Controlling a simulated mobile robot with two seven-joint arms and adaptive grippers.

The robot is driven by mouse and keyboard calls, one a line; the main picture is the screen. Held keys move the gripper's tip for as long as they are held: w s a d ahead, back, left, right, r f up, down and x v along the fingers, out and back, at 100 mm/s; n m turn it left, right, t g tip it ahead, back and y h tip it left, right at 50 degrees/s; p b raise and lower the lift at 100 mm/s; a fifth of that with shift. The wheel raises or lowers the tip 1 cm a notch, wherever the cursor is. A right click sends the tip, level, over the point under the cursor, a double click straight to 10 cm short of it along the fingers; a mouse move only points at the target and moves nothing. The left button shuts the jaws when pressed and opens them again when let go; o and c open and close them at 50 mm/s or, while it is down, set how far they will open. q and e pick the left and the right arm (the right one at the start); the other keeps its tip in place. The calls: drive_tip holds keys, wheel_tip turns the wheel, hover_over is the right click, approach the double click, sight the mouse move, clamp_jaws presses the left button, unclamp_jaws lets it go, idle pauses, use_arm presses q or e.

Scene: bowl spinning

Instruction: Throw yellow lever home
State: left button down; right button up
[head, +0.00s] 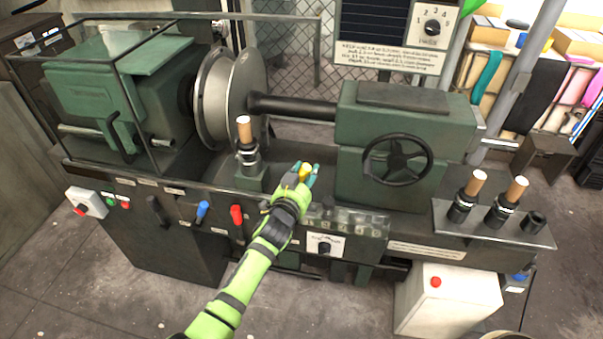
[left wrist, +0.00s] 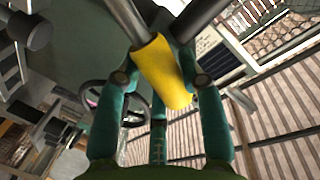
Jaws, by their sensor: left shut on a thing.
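The yellow lever (head: 305,171) shows as a small yellow grip at the front of the green lathe, right of the middle tool post. In the left wrist view the yellow lever (left wrist: 162,72) is large and lies between the teal fingers. My left gripper (head: 299,178) is shut on it, with the green arm reaching up from the bottom. The fingers also show in the left wrist view (left wrist: 160,85), on both sides of the grip. The lever's lower end and base are hidden in the head view. My right gripper is not in view.
A red lever (head: 237,214) and a blue lever (head: 202,211) stand on the front panel, left of my arm. A tool post with a wooden handle (head: 244,133) stands close by. A handwheel (head: 397,159) and a tool shelf (head: 500,226) are to the right.

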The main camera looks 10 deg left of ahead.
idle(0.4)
use_arm(q)
drive_tip(key=c, duration=1)
unclamp_jaws()
drive_tip(key=shift+d, duration=0.1)
drive_tip(key=s, duration=0.4)
drive_tip(key=s+a+r, duration=0.1)
drive_tip(key=s, duration=0.6)
drive_tip(key=shift+s+a+r, duration=0.25)
drive_tip(key=shift+s+a, duration=0.1)
drive_tip(key=shift+s, duration=0.05)
